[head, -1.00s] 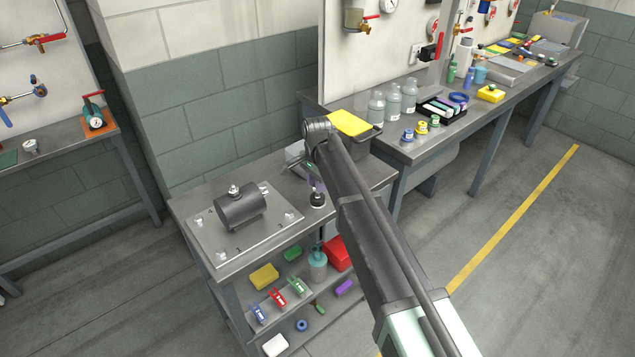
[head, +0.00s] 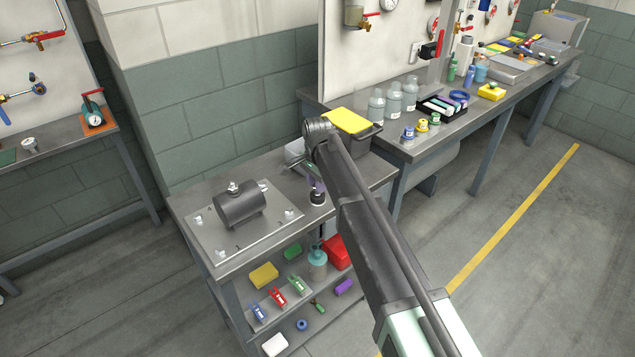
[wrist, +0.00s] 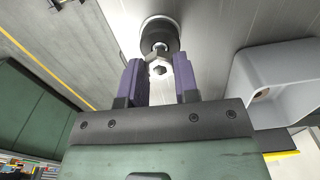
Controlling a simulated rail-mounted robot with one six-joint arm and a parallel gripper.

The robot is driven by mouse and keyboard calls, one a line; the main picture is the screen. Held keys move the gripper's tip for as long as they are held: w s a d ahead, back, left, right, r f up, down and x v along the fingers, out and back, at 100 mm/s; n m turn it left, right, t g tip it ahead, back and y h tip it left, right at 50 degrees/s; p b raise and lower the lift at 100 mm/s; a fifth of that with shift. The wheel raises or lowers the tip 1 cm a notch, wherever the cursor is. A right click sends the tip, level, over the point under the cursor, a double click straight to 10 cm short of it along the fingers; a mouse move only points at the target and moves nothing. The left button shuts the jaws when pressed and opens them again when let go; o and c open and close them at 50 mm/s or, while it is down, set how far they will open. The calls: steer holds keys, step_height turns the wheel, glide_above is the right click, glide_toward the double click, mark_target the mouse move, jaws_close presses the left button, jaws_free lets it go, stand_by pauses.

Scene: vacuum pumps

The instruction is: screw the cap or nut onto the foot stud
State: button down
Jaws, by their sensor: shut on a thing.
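My gripper (wrist: 160,82) has purple finger pads and is shut on a small metal hex nut (wrist: 159,69). In the wrist view, the nut lines up with the stud (wrist: 160,47) of a round black foot (wrist: 159,27) just beyond it. I cannot tell whether the threads are engaged. In the head view, the black foot (head: 318,199) stands on the steel bench, right of the metal plate. The gripper (head: 317,186) is directly above it, and my arm hides part of it. The nut cannot be made out there.
A dark cylindrical pump (head: 240,208) sits on the metal plate (head: 215,243) to the left. A grey bin (wrist: 275,85) is close on the right in the wrist view. A dark case with a yellow top (head: 350,122) stands behind my arm. Shelves below hold several small parts.

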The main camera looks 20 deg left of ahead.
steer(key=shift+f+b, duration=0.55)
steer(key=shift+f, duration=0.1)
steer(key=m, duration=2)
steer(key=shift+m, duration=0.4)
steer(key=c, duration=0.8)
jaws_free()
